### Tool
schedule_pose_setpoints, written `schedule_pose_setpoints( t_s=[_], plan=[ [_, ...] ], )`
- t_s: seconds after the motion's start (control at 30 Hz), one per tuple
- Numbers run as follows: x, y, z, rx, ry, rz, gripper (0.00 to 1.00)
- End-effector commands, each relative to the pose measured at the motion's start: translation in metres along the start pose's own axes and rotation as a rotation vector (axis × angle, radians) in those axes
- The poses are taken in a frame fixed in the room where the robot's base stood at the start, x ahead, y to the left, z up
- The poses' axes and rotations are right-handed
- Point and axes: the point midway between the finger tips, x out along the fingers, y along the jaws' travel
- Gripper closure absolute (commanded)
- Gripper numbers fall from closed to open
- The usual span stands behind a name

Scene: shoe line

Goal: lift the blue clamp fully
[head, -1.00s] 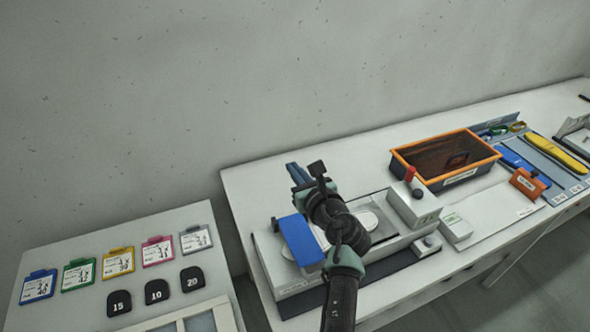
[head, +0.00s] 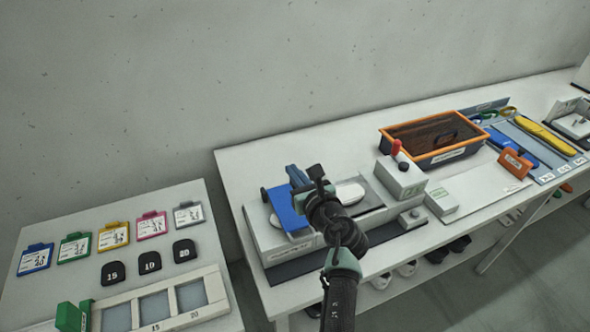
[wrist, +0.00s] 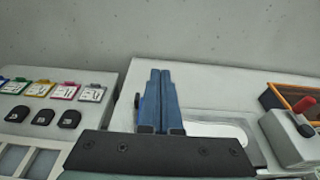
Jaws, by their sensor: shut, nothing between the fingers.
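The blue clamp (head: 284,210) is a flat blue panel with a dark knob at its left end, on the pale grey press (head: 262,240) at the bench's left end. It looks tilted; I cannot tell its exact angle. My gripper (head: 292,170) appears just behind and above its upper right edge, and I cannot tell whether they touch. In the wrist view the blue fingers (wrist: 159,75) lie together, shut and empty. A white sole-shaped pad (head: 350,192) lies to the right.
A control box with a red lever (head: 397,150) stands right of the press. An orange-rimmed bin (head: 432,126) is behind it. A side table at left holds coloured cards (head: 75,247), black numbered tiles (head: 150,263) and a slotted frame (head: 205,318). Shoes sit on a shelf below.

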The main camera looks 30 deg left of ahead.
Motion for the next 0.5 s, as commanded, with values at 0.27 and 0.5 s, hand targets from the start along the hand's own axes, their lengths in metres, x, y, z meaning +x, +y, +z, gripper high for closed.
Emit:
schedule_pose_setpoints(
  t_s=[0.27,0.5],
  plan=[
    [0.0017,0.0013,-0.0054,-0.001,0.000,0.002,1.00],
    [0.0006,0.0011,-0.0111,0.003,-0.003,0.002,1.00]
  ],
)
